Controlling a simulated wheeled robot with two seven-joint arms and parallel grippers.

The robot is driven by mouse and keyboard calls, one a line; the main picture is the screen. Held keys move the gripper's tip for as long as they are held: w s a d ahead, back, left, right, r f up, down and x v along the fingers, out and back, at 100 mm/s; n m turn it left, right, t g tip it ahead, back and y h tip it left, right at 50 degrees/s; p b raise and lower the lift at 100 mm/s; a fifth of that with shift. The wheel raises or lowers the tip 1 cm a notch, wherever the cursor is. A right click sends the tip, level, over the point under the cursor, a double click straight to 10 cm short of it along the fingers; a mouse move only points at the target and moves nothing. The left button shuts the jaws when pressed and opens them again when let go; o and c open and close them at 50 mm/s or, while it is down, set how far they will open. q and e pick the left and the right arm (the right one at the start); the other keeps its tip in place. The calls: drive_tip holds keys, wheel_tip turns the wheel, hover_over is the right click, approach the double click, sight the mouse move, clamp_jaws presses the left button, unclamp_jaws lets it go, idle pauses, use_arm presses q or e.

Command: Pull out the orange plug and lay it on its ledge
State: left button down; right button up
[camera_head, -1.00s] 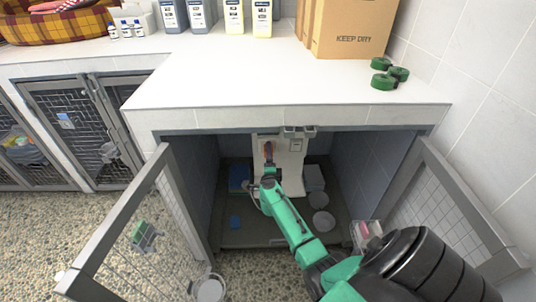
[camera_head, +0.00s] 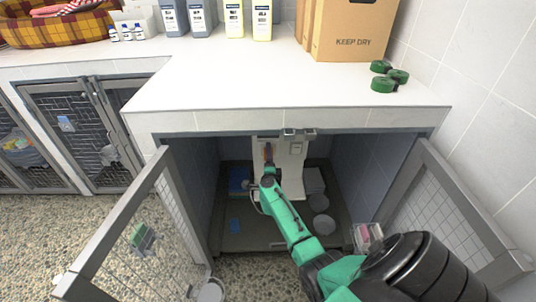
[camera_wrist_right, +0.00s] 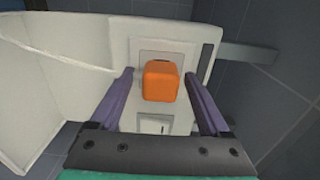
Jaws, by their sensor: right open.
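The orange plug (camera_wrist_right: 161,81) sits in the front of a white panel (camera_wrist_right: 117,45) in the right wrist view. My right gripper (camera_wrist_right: 162,75) is open, with one purple finger on each side of the plug; I cannot tell whether they touch it. In the head view my right arm reaches into the open kennel, and the white panel (camera_head: 293,160) stands at its back. Only a small bit of orange (camera_head: 268,150) shows there at the gripper's tip. I cannot make out the ledge for certain. My left gripper is not in view.
The kennel doors stand open at left (camera_head: 125,235) and right (camera_head: 450,210). Grey bowls (camera_head: 322,222) and a blue item (camera_head: 238,180) are on the kennel floor. The white counter (camera_head: 280,90) forms a low roof over my arm. Side walls are close.

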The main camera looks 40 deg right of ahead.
idle(0.4)
clamp_jaws()
drive_tip(key=shift+s+a+p, duration=0.1)
drive_tip(key=shift+p, duration=0.2)
drive_tip(key=shift+p+v, duration=1.3)
drive_tip(key=shift+v, duration=1.55)
